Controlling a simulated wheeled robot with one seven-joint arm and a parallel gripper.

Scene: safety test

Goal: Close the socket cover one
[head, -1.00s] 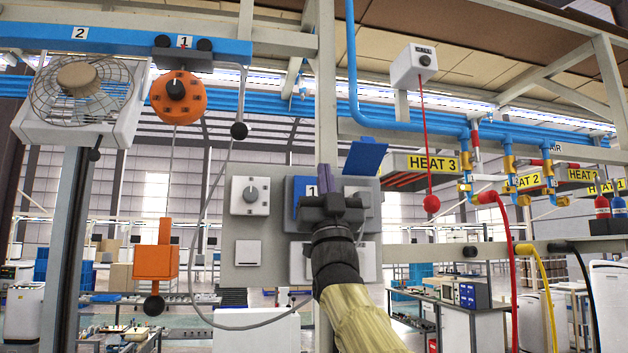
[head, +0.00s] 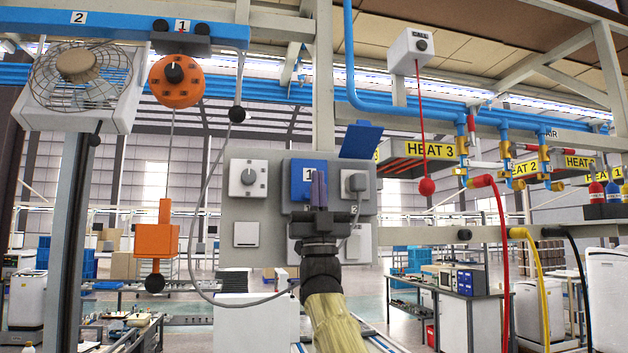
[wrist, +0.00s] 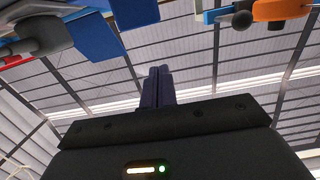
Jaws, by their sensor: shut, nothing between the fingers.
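A blue cover with a white label "1" (head: 299,184) is on the grey socket panel (head: 265,215), left of the gripper fingers. It looks lowered over its socket; I cannot tell whether it sits flush. A second blue cover (head: 361,139) stands raised and tilted above the right socket (head: 355,184). My gripper (head: 319,175) is shut and empty, its fingers pointing up in front of the panel and hiding part of the labelled cover. In the wrist view the fingers (wrist: 157,72) are together, and two blue flaps (wrist: 97,40) show at upper left, apart from them.
A dial switch (head: 248,177) and a plain white switch (head: 246,234) are on the panel's left. A red ball on a cord (head: 426,187) hangs to the right. An orange box (head: 155,240) hangs to the left. A grey cable loops below the panel.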

